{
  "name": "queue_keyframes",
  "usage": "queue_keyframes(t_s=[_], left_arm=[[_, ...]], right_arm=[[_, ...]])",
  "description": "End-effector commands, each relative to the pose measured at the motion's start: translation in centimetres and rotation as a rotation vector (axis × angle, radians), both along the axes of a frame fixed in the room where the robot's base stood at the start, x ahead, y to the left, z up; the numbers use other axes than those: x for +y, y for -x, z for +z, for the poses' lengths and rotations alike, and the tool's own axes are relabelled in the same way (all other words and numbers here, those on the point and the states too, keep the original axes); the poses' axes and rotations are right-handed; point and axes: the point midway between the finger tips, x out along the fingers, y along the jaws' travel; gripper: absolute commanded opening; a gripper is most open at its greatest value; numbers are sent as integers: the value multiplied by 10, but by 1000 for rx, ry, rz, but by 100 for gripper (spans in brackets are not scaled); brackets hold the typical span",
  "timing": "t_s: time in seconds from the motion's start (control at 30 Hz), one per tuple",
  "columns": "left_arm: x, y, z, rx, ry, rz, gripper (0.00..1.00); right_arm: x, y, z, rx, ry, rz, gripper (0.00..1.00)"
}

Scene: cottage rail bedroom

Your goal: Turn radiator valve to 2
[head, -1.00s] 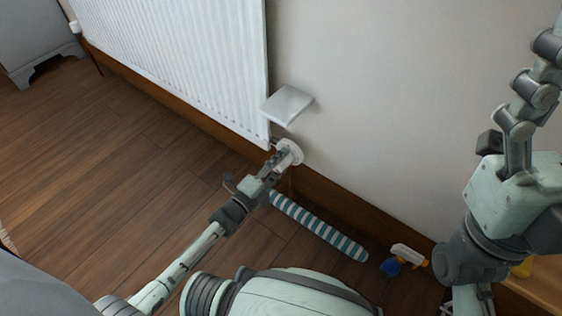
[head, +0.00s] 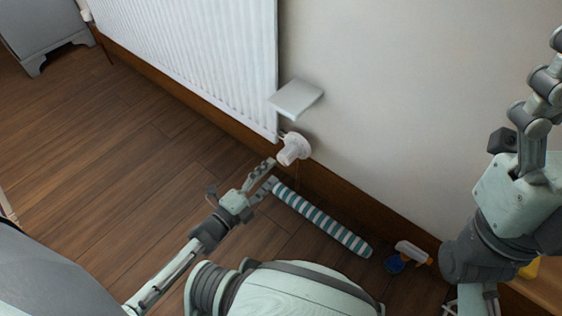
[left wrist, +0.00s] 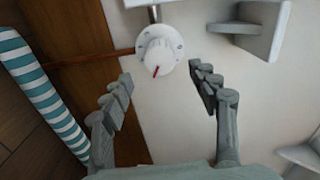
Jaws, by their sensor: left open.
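The white radiator valve (head: 293,149) sits on the wall beside the radiator's lower right corner. In the left wrist view the valve knob (left wrist: 158,52) is round, with a red pointer mark toward its lower edge, slightly left of straight down. I cannot read any numbers. My left gripper (head: 272,173) is open and empty, just lower left of the valve and apart from it. In the left wrist view its two fingers (left wrist: 160,76) stand apart below the knob. My right gripper (head: 532,115) is raised at the right edge, and its fingertips are not clearly shown.
The white radiator (head: 200,60) fills the upper left. A small white shelf (head: 296,98) juts from the wall above the valve. A teal-striped roll (head: 322,220) lies on the floor along the skirting. A spray bottle (head: 408,255) is at lower right.

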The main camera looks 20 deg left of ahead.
Motion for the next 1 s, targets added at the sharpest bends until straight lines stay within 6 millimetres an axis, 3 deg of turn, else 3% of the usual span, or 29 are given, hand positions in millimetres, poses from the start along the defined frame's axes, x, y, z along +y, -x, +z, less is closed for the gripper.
queue_keyframes(t_s=[0.1,0.27,1.0], left_arm=[[6,19,0,2,-1,0,60],[11,31,0,0,0,0,60],[12,32,0,0,0,0,60]], right_arm=[[0,0,0,0,-1,0,78],[0,0,0,0,-1,0,78],[0,0,0,0,-1,0,78]])
